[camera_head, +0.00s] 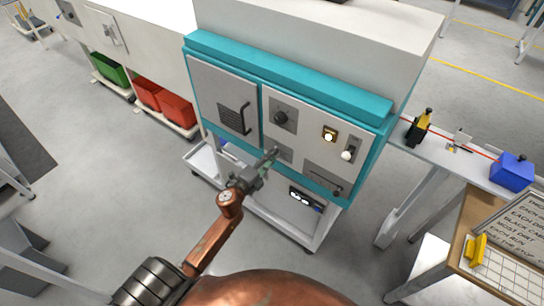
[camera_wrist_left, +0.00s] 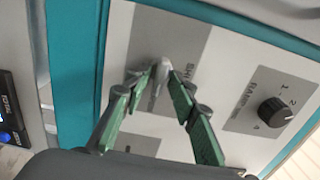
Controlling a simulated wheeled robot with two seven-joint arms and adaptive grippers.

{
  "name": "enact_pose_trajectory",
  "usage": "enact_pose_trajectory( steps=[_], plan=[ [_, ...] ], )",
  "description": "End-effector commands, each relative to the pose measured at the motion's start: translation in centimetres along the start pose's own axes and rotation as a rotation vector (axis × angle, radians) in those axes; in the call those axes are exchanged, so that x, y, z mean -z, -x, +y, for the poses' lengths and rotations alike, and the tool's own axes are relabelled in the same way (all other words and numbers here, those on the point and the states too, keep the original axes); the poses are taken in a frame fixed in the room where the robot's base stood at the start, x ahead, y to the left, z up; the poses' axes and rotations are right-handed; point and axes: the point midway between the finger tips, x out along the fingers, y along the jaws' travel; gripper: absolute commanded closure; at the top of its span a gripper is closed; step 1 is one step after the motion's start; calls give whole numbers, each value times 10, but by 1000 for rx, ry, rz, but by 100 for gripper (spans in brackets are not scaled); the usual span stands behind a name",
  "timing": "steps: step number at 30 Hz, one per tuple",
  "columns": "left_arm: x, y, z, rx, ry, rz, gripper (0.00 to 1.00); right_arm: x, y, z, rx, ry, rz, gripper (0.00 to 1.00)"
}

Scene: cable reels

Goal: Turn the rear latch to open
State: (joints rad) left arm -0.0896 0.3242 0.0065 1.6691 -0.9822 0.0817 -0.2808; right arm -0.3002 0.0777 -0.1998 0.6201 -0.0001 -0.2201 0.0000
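The latch (camera_wrist_left: 162,77) is a small light-grey lever on a darker grey plate, partly lettered "SH", on the cabinet's pale front panel. In the head view the tip of my left gripper (camera_head: 272,155) is at this plate (camera_head: 285,154), low on the panel, and covers most of the latch. In the left wrist view the green fingers of my left gripper (camera_wrist_left: 163,82) stand on either side of the latch, close against it, and look shut on it. My right gripper is not in view.
A round black dial (camera_head: 281,117) sits above the latch. A black handle (camera_head: 239,118) is on the left door. A blue box (camera_head: 512,172) stands on the bench at right.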

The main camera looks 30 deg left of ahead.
Motion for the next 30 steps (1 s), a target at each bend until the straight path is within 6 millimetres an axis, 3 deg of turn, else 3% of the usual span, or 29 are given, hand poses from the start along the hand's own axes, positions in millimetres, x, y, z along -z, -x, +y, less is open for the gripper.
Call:
enact_pose_trajectory(
  steps=[6, 10, 21, 30],
  plan=[
    [0, 1, 0, 0, 1, 0, 74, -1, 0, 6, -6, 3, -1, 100],
    [0, 13, 1, -1, 1, 0, 74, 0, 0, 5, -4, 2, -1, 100],
    [0, 87, 1, -2, 3, -1, 74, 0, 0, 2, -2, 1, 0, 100],
    [0, 119, 0, 0, 1, 0, 74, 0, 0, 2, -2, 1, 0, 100]
  ],
)
